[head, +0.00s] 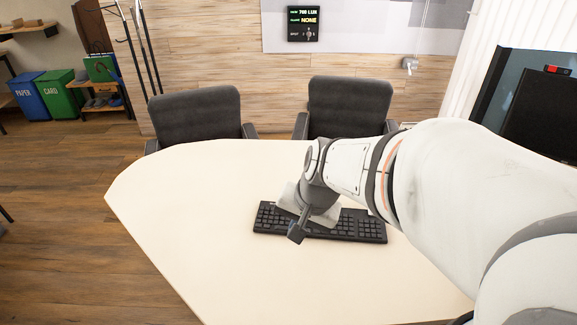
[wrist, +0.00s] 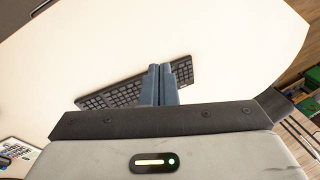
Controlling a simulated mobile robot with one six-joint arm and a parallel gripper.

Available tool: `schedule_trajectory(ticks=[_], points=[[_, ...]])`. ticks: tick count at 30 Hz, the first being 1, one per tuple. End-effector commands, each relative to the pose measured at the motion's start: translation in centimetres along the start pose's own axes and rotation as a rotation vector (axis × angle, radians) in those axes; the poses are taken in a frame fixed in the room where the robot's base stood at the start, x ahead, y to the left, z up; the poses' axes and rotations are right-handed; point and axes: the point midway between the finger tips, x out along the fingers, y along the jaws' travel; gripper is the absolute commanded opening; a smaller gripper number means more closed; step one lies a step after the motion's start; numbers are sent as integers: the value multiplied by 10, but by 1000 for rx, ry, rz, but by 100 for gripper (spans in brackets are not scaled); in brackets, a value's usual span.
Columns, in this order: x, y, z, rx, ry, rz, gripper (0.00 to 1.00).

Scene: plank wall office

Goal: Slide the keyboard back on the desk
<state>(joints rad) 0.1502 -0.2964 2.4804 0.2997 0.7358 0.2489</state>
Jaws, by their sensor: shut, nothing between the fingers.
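The black keyboard (head: 362,226) lies flat on the cream desk (head: 190,215) in the head view, its long side running left to right and slightly tilted. My arm and wrist cover its middle. In the wrist view the keyboard (wrist: 112,96) runs diagonally behind my fingers. My gripper (wrist: 163,68) is shut, with its two blue fingers side by side and nothing between them. The fingers overlap the keyboard in the wrist view; whether they touch it I cannot tell.
Two dark chairs (head: 196,115) (head: 348,105) stand at the desk's far edge. The desk is bare to the left and in front of the keyboard. A dark monitor (head: 542,115) stands at the right. A colourful printed item (wrist: 17,153) shows at the wrist view's lower left.

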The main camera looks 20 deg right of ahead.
Motion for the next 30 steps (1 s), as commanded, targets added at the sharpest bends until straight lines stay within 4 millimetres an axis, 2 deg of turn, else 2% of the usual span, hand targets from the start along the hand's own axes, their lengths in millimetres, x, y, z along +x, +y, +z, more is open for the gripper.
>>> schedule_trajectory(ticks=[1,4,7,12,16,18,22,30], points=[[8,-2,-14,190,-17,-23,0],[31,-3,-44,609,-24,-74,0],[55,10,-74,1037,-15,-104,0],[96,57,-114,1755,45,-109,0],[122,100,-126,2196,127,-90,0],[132,120,-128,2370,172,-78,0],[144,143,-126,2570,236,-64,0],[169,156,-127,2642,263,-61,0]])
